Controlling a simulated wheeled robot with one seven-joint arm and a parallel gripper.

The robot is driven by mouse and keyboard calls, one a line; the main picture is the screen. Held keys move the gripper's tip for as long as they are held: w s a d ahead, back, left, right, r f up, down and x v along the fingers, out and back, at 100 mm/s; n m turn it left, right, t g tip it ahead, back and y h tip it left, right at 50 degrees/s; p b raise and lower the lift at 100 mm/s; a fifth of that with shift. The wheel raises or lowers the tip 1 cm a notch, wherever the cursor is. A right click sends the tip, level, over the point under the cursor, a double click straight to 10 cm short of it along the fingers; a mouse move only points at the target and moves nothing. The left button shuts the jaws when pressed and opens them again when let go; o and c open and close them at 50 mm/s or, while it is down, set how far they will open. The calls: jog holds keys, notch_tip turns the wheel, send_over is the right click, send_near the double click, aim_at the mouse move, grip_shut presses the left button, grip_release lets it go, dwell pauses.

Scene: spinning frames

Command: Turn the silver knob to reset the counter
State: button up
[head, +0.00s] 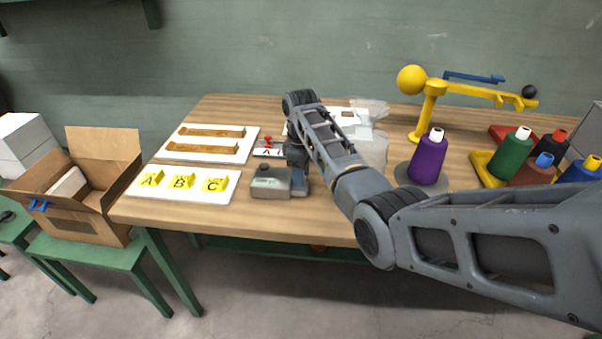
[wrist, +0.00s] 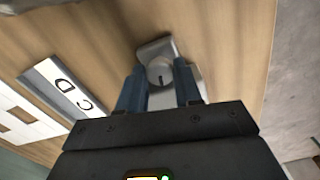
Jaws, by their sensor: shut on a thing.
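The counter (head: 270,183) is a small grey box near the front edge of the wooden table, with a dark round spot on its top. In the wrist view the silver knob (wrist: 158,74) shows on the grey counter body (wrist: 155,48). My gripper (wrist: 159,68) has one blue finger on each side of the knob and is shut on it. In the head view my gripper (head: 299,182) is at the right side of the counter, and the knob is hidden there. The counter's reading cannot be made out.
White boards with yellow letter blocks (head: 182,182) and wooden strips (head: 205,140) lie to the left. A lettered card (wrist: 65,88) is near my gripper. A purple thread cone (head: 427,160), a yellow winder (head: 428,105) and several other cones stand right. A cardboard box (head: 85,195) is far left.

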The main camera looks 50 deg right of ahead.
jog(key=c, duration=0.4)
jog(key=shift+m+p, duration=0.35)
jog(key=shift+m, duration=0.35)
jog(key=shift+c, duration=0.3)
jog(key=o, duration=1)
jog(key=shift+o, duration=0.2)
jog(key=shift+r, duration=0.15)
jog(key=shift+r+b, duration=0.35)
jog(key=shift+r, duration=3.45)
